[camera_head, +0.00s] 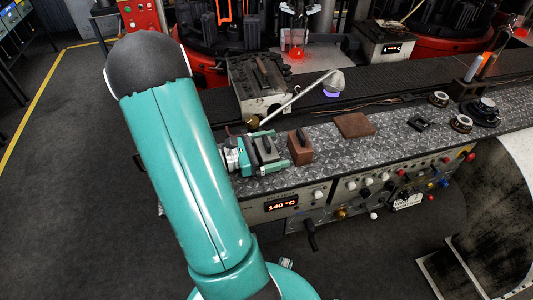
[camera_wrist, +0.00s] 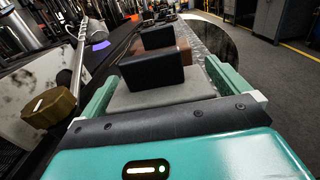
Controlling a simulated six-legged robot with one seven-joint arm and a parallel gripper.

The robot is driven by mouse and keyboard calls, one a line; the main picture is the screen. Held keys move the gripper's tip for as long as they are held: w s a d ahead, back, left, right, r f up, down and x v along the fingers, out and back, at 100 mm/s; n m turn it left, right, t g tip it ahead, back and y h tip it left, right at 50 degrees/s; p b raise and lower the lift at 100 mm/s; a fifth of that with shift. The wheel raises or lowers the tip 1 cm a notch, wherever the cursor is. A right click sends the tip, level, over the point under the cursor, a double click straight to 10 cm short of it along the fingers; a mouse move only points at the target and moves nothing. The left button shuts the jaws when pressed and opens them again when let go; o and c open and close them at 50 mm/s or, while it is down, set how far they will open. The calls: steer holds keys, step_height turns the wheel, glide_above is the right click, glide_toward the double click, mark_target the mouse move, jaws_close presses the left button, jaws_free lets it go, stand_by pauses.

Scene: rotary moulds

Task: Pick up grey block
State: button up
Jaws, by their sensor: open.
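The grey block (camera_head: 266,146) sits on the metal-plated bench in the head view. In the wrist view the grey block (camera_wrist: 125,101) is close up, with a dark upright handle on top. My gripper (camera_head: 272,151) is open and low over the bench. In the wrist view, one finger of my gripper (camera_wrist: 160,72) is on each side of the grey block. Small gaps seem to show beside the block, but I cannot tell whether either finger touches it. The block's lower part is hidden.
A brown block (camera_head: 299,149) with a dark handle stands just beyond the fingertips; it shows behind the grey block in the wrist view (camera_wrist: 183,49). A flat brown plate (camera_head: 354,125) lies farther right. A long rod (camera_head: 295,97) slants above the bench behind my gripper.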

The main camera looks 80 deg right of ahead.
steer(key=c, duration=1.4)
steer(key=shift+c, duration=0.4)
steer(key=shift+r, duration=0.15)
